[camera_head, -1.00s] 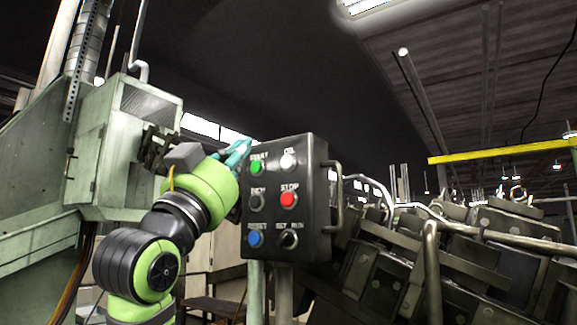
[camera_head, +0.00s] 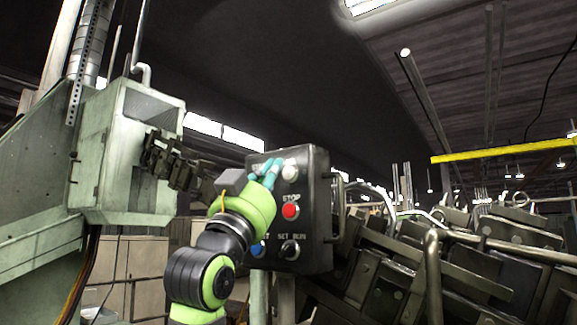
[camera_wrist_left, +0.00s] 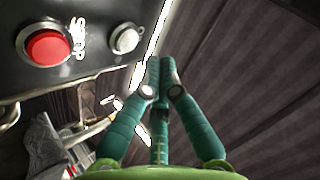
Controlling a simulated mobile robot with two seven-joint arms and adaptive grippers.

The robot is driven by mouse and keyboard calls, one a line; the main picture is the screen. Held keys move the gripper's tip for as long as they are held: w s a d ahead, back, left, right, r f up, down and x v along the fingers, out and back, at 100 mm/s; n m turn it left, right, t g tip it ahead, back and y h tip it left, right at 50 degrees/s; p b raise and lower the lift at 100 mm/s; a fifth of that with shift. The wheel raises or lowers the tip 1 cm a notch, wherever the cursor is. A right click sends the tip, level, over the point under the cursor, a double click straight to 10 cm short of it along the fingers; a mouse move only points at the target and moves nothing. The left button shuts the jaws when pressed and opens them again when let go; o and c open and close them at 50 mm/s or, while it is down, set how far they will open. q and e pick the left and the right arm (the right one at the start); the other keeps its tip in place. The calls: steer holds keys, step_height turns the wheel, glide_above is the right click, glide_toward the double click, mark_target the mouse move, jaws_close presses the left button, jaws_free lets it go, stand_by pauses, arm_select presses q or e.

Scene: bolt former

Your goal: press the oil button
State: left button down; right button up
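The black control box (camera_head: 318,215) carries several buttons. The white button at its top right (camera_head: 290,172), labelled OIL in the earlier head view, also shows in the left wrist view (camera_wrist_left: 127,39), upper left of the fingers. My left gripper (camera_head: 271,165) has teal fingers, brought together with nothing visible between them; they also show in the left wrist view (camera_wrist_left: 160,62). In the head view its tips overlap the panel just left of the white button and hide the green START button. I see no clear contact with the white button. My right gripper is not in view.
The red STOP button (camera_head: 290,211) sits below the white one, with the blue button (camera_head: 258,249) and selector knob (camera_head: 290,249) lower. A side handle (camera_head: 338,208) sticks out right. Dark machinery (camera_head: 440,270) fills the right; a pale green cabinet (camera_head: 125,150) stands left.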

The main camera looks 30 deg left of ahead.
arm_select(q)
steer(key=shift+w, duration=0.75)
stand_by(0.9)
steer(key=shift+w+p, duration=0.3)
steer(key=shift+w, duration=0.15)
steer(key=shift+w, duration=0.4)
stand_by(0.7)
steer(key=shift+s, duration=0.1)
steer(key=shift+s+f, duration=0.1)
steer(key=shift+s, duration=0.55)
steer(key=shift+s, duration=0.1)
